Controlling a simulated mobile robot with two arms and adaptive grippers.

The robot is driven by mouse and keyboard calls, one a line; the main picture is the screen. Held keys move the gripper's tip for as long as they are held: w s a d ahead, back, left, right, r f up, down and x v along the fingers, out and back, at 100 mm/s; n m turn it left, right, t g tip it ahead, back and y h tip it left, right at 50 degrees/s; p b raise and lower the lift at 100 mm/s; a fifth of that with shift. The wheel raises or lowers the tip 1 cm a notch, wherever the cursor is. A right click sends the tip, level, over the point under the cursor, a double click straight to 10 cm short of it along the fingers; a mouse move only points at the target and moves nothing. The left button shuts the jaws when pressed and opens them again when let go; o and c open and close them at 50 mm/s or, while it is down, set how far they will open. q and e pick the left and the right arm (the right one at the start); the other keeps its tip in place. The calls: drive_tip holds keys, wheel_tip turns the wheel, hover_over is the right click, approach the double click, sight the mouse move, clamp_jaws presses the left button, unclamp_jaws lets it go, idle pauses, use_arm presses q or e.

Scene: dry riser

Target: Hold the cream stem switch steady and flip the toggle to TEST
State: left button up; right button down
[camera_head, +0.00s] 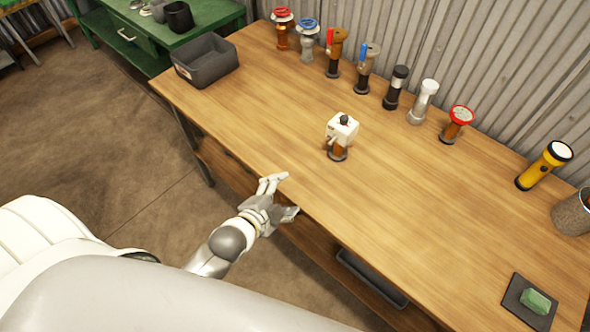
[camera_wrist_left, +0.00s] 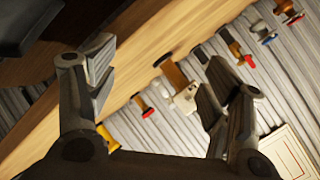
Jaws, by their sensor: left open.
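The cream stem switch (camera_head: 341,130) stands upright near the middle of the wooden table, a cream box with a dark knob on top and a brown stem with a dark base below. It also shows in the left wrist view (camera_wrist_left: 184,98), tilted by the camera angle, between the finger directions. My left gripper (camera_head: 282,195) is at the table's front edge, open and empty, apart from the switch and nearer to me. Its two spread fingers show in the left wrist view (camera_wrist_left: 155,85). The toggle's setting and any TEST marking are too small to read. My right gripper is not in view.
Several valve and stem pieces (camera_head: 365,68) line the table's back edge by the corrugated wall. A grey bin (camera_head: 207,62) sits at the left corner, a yellow flashlight (camera_head: 543,166) at right, and a green block (camera_head: 536,301) on a dark pad. Table around the switch is clear.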

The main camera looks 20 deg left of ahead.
use_arm(q)
drive_tip(key=w+r+m+t, duration=0.1)
drive_tip(key=m, duration=0.1)
drive_tip(key=d+r+m+t+h, duration=0.1)
drive_tip(key=w+r+m+t+h, duration=0.1)
drive_tip(key=r+m, duration=0.1)
drive_tip(key=shift+w+d+m+t, duration=0.2)
drive_tip(key=shift+w+m+t, duration=0.1)
drive_tip(key=shift+w, duration=0.05)
drive_tip(key=w+d+r+m+t+h+b, duration=0.1)
drive_tip(key=w+d+m+h, duration=0.1)
drive_tip(key=w, duration=0.3)
drive_tip(key=shift+w+d+r+m+t+b, duration=0.3)
drive_tip(key=shift+w+d+m+b, duration=0.1)
drive_tip(key=shift+m, duration=0.3)
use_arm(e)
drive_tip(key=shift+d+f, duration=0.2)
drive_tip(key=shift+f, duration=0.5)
